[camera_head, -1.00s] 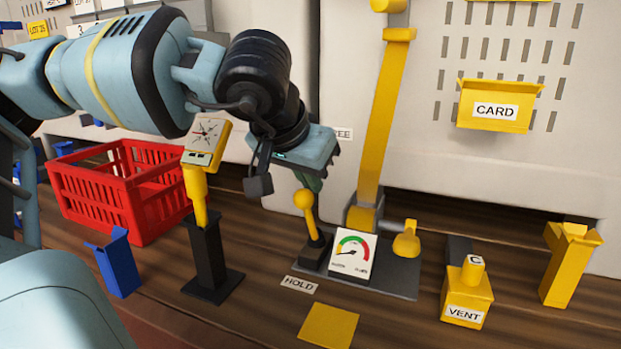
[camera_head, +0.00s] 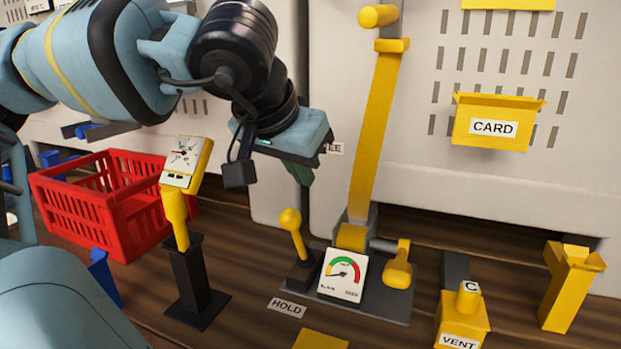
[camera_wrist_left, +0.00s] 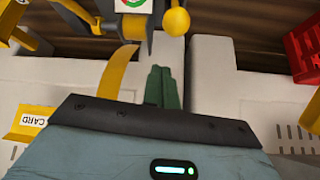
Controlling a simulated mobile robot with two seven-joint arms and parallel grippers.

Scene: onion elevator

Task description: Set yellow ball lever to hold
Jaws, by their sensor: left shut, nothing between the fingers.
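The yellow ball lever (camera_head: 290,219) stands on a dark base beside the gauge, its ball leaning left of its foot in the head view. The ball also shows at the top of the left wrist view (camera_wrist_left: 176,22). A HOLD label (camera_head: 287,307) lies on the floor in front of the lever. Behind, a label (camera_head: 335,148) ending in "EE" is partly covered by my gripper. My left gripper (camera_head: 303,178) is shut and empty, its green fingers above and behind the ball, apart from it. The shut fingers also show in the left wrist view (camera_wrist_left: 163,72).
A gauge (camera_head: 342,274) and a tall yellow lever (camera_head: 375,130) stand right of the ball lever. A yellow meter on a black post (camera_head: 190,280) stands to the left, before a red crate (camera_head: 90,215). A VENT box (camera_head: 462,318) is at right.

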